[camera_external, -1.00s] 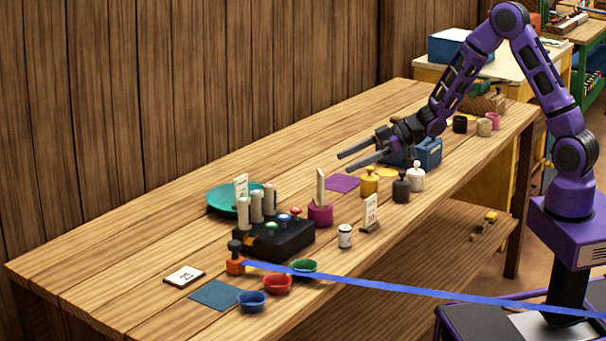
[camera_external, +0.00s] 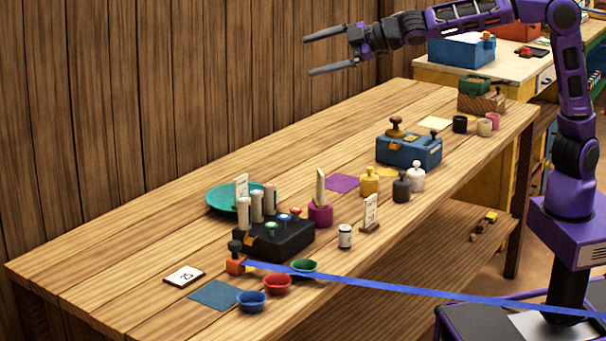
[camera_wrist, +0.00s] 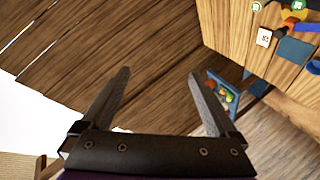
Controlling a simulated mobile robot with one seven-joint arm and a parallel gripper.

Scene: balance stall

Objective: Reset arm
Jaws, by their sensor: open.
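My gripper (camera_external: 322,54) is open and empty, raised high above the far part of the wooden table (camera_external: 140,250). My purple arm reaches left from its base at the right. In the wrist view my gripper's two dark fingers (camera_wrist: 160,92) stand wide apart with nothing between them but the wooden wall behind. A corner of the table shows at the upper right of the wrist view, with the white number card (camera_wrist: 264,37) on it.
On the table stand a black block (camera_external: 272,243) with cylinders, a teal plate (camera_external: 221,197), a blue box (camera_external: 410,151), several small weights and coloured bowls. A blue strap (camera_external: 420,292) runs from an orange block (camera_external: 235,265) rightward. The wooden wall (camera_external: 200,90) stands behind.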

